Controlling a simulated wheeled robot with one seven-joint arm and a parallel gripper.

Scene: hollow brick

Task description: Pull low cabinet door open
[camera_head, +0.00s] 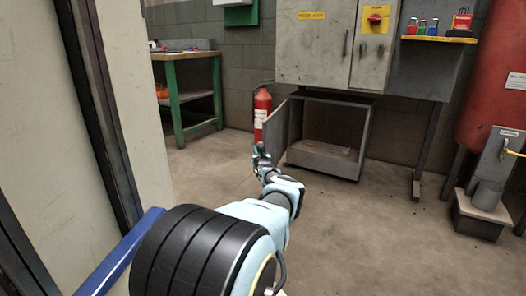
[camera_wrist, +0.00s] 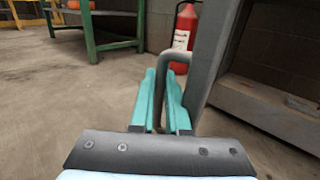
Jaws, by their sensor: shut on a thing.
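The low cabinet (camera_head: 325,158) stands under the grey upper cabinet, and its dark, mostly bare inside shows. Its door (camera_head: 277,131) stands swung out on the left side, well open. In the wrist view the door (camera_wrist: 209,45) shows nearly edge-on, with a grey bar handle (camera_wrist: 180,42) on it. My gripper (camera_head: 260,153) is at the door's outer side. In the wrist view its teal fingers (camera_wrist: 165,77) are shut on the handle. The exact contact is partly hidden by the fingers.
A red fire extinguisher (camera_head: 262,112) stands behind the door, close to it. A green-legged workbench (camera_head: 178,100) is at the back left. A red tank (camera_head: 496,85) and a grey post are at the right. A pale wall edge (camera_head: 140,130) is close at left. The middle floor is clear.

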